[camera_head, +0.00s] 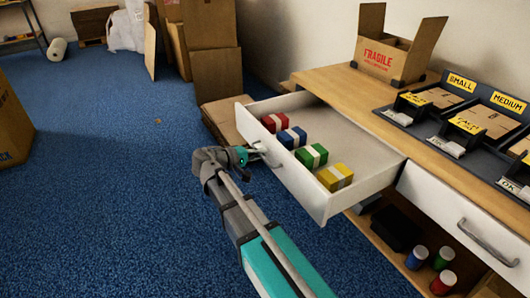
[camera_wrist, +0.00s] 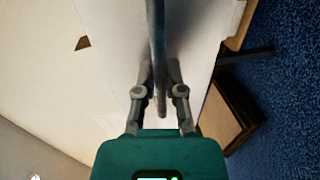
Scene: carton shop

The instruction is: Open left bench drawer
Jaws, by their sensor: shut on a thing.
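The left bench drawer (camera_head: 340,196) is white and stands pulled out from the wooden bench (camera_head: 340,84). Inside it lie red, blue, green and yellow blocks with pale bands, in a row. My gripper (camera_head: 256,152) is at the drawer's front, at its handle. In the wrist view my gripper (camera_wrist: 160,92) has its two fingers shut on the grey handle bar (camera_wrist: 157,40), with the white drawer front (camera_wrist: 115,50) behind it. The exact contact is partly hidden in the head view.
An open carton marked FRAGILE (camera_head: 392,55) and a dark sorting rack (camera_head: 465,115) stand on the bench. A second drawer (camera_head: 455,215) to the right is shut. Several cans stand on the shelf below. Flat cartons (camera_head: 222,118) lie beyond the drawer. Blue carpet (camera_head: 110,200) on the left is clear.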

